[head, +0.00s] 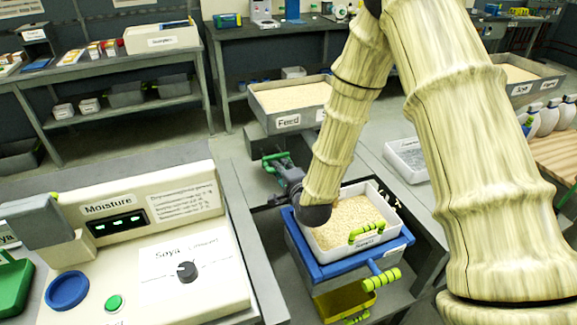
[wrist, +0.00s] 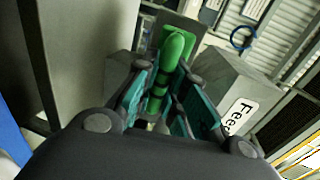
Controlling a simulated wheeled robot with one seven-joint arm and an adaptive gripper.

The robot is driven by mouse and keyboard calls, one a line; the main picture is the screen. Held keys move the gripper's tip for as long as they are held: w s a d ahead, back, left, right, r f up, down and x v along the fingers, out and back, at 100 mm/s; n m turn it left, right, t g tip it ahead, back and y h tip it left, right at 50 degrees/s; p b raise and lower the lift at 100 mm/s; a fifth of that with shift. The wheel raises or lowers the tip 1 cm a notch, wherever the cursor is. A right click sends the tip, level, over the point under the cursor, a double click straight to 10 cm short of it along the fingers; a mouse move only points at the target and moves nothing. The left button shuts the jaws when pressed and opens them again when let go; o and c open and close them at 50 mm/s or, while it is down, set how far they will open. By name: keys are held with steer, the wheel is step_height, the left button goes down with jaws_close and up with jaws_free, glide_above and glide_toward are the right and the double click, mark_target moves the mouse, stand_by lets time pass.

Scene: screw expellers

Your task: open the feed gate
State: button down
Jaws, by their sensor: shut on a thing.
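The feed bin (head: 268,124) is a grey hopper full of pale grain with a "Feed" label, at the upper middle of the head view. Its labelled side (wrist: 237,95) shows at the right of the wrist view. A green handle (wrist: 172,62), which looks like the feed gate's handle, stands in front of a grey plate. It shows small in the head view (head: 276,155), below the bin. My gripper (wrist: 160,95) has its fingers on both sides of this handle, shut on it. My gripper (head: 277,164) hides part of the handle; the gate opening is not visible.
Below my wrist, a white tray of grain (head: 372,240) sits in a blue-rimmed box (head: 322,270) with green-yellow handles. A moisture meter (head: 140,245) stands at the left front.

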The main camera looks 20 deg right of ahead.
steer(key=shift+d, duration=0.15)
steer(key=c, duration=1.5)
jaws_free()
steer(key=shift+o, duration=0.2)
steer(key=v, duration=1.2)
